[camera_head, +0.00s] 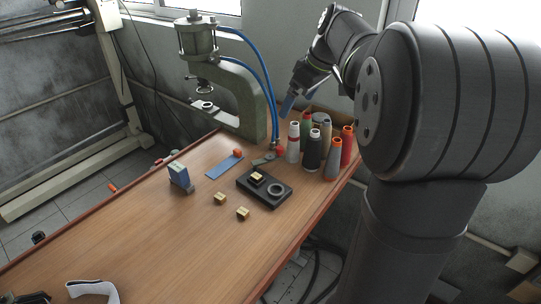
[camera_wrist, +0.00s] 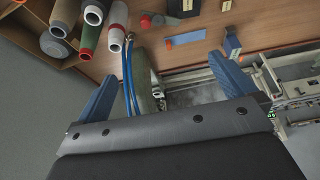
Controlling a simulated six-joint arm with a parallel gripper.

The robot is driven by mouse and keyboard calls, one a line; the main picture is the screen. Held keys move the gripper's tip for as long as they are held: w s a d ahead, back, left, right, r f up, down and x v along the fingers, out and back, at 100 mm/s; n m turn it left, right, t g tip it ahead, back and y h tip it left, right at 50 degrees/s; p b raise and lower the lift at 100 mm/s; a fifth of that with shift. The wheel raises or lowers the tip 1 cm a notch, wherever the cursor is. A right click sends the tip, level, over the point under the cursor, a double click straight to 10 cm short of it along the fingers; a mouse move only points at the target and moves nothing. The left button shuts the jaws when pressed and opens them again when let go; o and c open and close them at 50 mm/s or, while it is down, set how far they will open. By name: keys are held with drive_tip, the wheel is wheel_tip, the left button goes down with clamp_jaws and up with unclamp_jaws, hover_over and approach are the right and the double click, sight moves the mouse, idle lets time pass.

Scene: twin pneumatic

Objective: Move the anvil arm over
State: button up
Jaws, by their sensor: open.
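The pneumatic press (camera_head: 254,92) stands at the back edge of the table, a grey-green C-shaped frame with a cylinder on top and blue hoses. Its pale anvil arm (camera_head: 216,114) sticks out to the left below the ram, with a dark ring at its end. My gripper (camera_head: 288,104) is to the right of the press, apart from it. In the wrist view my gripper (camera_wrist: 161,58) has its two blue fingers spread, with nothing held. The press frame (camera_wrist: 145,80) and hoses show between the fingers there. The anvil arm cannot be made out clearly in that view.
Several thread cones (camera_head: 314,150) stand close right of the press, by a cardboard box. A black fixture (camera_head: 283,199), a blue strip (camera_head: 225,167), a blue block (camera_head: 180,176) and small brass blocks (camera_head: 220,199) lie on the table (camera_head: 150,240). Its front is mostly clear.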

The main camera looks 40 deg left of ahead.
drive_tip(key=shift+d+r, duration=0.1)
drive_tip(key=shift+r, duration=0.2)
drive_tip(key=shift+f, duration=0.1)
drive_tip(key=c, duration=1.2)
drive_tip(key=n+t+h, duration=0.4)
drive_tip(key=n, duration=1.7)
approach(280, 148)
drive_tip(key=x, duration=0.8)
drive_tip(key=shift+w+f, duration=0.15)
drive_tip(key=shift+f, duration=0.1)
